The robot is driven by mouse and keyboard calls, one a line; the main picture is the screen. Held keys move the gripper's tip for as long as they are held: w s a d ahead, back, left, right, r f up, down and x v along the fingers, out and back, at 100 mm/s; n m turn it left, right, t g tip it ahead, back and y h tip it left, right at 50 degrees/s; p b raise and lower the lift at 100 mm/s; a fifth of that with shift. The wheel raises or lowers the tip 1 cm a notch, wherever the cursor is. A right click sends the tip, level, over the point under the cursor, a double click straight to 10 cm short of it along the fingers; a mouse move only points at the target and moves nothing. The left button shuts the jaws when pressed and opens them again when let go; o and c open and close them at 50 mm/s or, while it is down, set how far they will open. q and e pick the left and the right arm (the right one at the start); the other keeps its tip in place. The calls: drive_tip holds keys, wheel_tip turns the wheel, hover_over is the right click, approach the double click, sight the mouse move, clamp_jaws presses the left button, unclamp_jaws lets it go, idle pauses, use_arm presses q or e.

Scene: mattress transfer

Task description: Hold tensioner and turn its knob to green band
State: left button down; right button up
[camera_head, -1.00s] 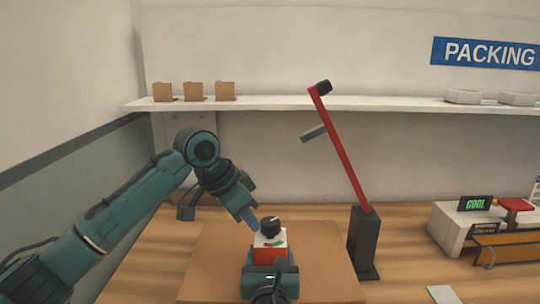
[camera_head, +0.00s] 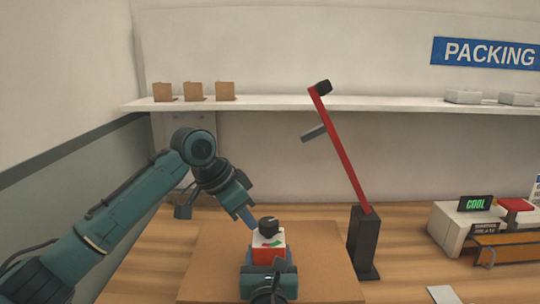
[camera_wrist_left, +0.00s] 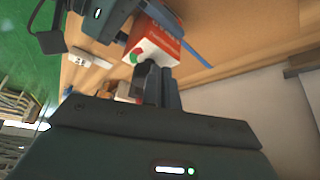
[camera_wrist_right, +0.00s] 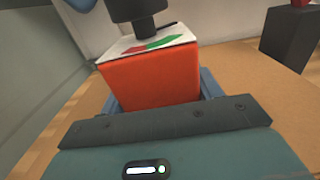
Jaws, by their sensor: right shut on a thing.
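The tensioner is a red box with a white top (camera_head: 268,252); its red side fills the middle of the right wrist view (camera_wrist_right: 150,80). Its black knob (camera_head: 268,226) stands upright on top, over a dial with red and green bands (camera_wrist_right: 150,43). My right gripper (camera_head: 268,272) is shut around the box from the near side, its blue fingers on both sides. My left gripper (camera_head: 250,219) has its tip just left of the knob, apparently apart from it. In the left wrist view its dark fingers overlap the tensioner (camera_wrist_left: 150,45), and their gap is unclear.
A brown board (camera_head: 215,262) lies on the wooden table under the tensioner. A black post (camera_head: 364,242) with a tilted red arm stands to the right. Small cardboard boxes (camera_head: 194,92) sit on the shelf.

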use_arm(q)
wheel_tip(320, 180, up, 6)
idle(0.5)
drive_tip(key=shift+a, duration=0.15)
drive_tip(key=shift+s+d+f, duration=0.3)
drive_tip(key=shift+s+f, duration=0.1)
drive_tip(key=shift+f, duration=0.6)
drive_tip(key=shift+s+d+f, duration=0.25)
drive_tip(key=shift+s+f, duration=0.2)
drive_tip(key=shift+f, duration=0.55)
drive_tip(key=shift+s+d+f, duration=0.3)
drive_tip(key=shift+s+f, duration=0.1)
drive_tip(key=shift+f, duration=0.6)
drive_tip(key=shift+w+d, duration=0.2)
drive_tip(key=shift+w, duration=0.05)
drive_tip(key=shift+w+a, duration=0.45)
drive_tip(key=shift+w, duration=0.1)
drive_tip(key=shift+w+a, duration=0.1)
drive_tip(key=shift+w, duration=0.45)
